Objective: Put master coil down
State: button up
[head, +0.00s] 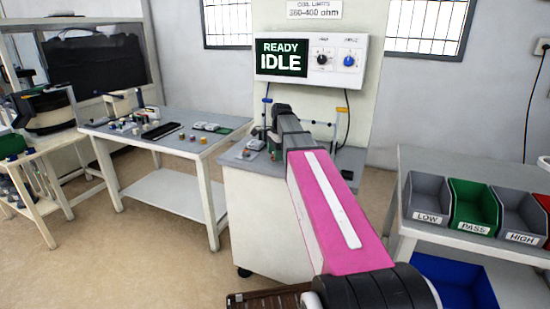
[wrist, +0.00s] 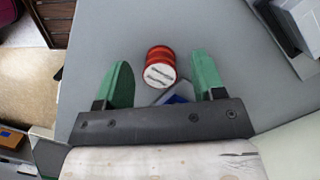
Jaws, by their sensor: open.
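The coil (wrist: 160,68), red-sided with a pale, dark-streaked end face, is on or just above a grey surface (wrist: 110,25) in the wrist view. My gripper (wrist: 163,60) is open, its two green fingers on either side of the coil with a visible gap on each side. A blue and grey item (wrist: 182,93) shows partly behind the coil, close to the gripper's palm. In the head view my pink arm reaches to the bench under the tester and hides the gripper; I cannot make out the coil there.
The tester display (head: 280,58) reads READY IDLE. A side table (head: 170,128) with small parts stands left. Grey LOW (head: 428,217), green PASS (head: 474,224) and grey HIGH (head: 522,238) bins stand right. A grey fixture (wrist: 296,25) sits at the wrist view's upper right.

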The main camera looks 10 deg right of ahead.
jog(key=c, duration=1.1)
jog(key=shift+r, duration=0.15)
